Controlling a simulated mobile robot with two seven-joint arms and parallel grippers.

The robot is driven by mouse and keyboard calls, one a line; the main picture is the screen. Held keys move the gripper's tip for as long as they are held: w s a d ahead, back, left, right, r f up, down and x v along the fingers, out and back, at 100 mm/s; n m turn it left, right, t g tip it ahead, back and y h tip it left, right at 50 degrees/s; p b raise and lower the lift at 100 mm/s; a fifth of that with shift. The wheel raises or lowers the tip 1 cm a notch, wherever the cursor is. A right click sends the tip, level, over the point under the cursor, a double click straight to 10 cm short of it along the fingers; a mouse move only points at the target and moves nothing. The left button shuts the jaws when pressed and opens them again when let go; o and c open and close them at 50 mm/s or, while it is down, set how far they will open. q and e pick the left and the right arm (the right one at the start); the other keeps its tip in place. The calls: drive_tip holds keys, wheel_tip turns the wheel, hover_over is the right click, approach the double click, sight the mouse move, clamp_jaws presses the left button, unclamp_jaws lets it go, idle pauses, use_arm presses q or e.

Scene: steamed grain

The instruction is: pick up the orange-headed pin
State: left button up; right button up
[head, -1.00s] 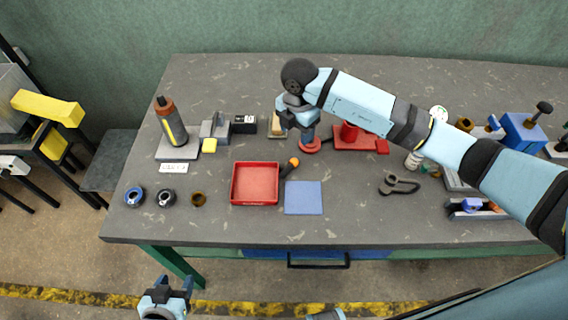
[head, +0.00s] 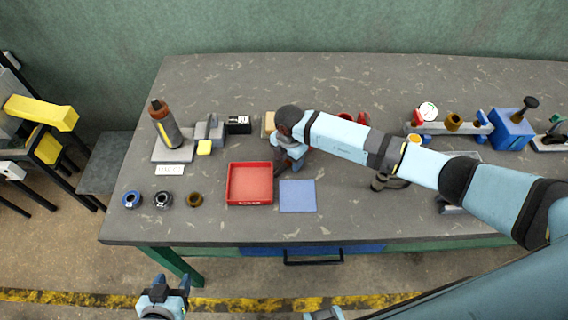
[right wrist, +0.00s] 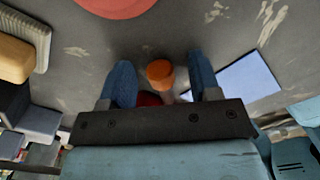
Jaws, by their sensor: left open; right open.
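The orange-headed pin's orange head (right wrist: 160,73) shows in the right wrist view, between the two blue fingers of my right gripper (right wrist: 161,80), with gaps on both sides. In the head view that gripper (head: 290,165) is over the pin's place by the red tray's right edge. It is open and hides the orange head there. A dark piece, likely the pin's shaft (head: 280,169), shows beside the tray. My left gripper (head: 172,281) is open and empty, low in front of the table.
The red tray (head: 229,184) and the blue mat (head: 298,197) lie close on either side of the right gripper. A dark hook-shaped part (head: 380,182) lies further right. A bottle (head: 166,124) and dark rings (head: 163,199) are at left. The table's front strip is clear.

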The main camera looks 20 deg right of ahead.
drive_tip(key=shift+c, duration=0.2)
drive_tip(key=c, duration=1)
drive_tip(key=shift+r, duration=0.1)
wheel_tip(320, 180, up, 20)
drive_tip(key=shift+b, duration=1.2)
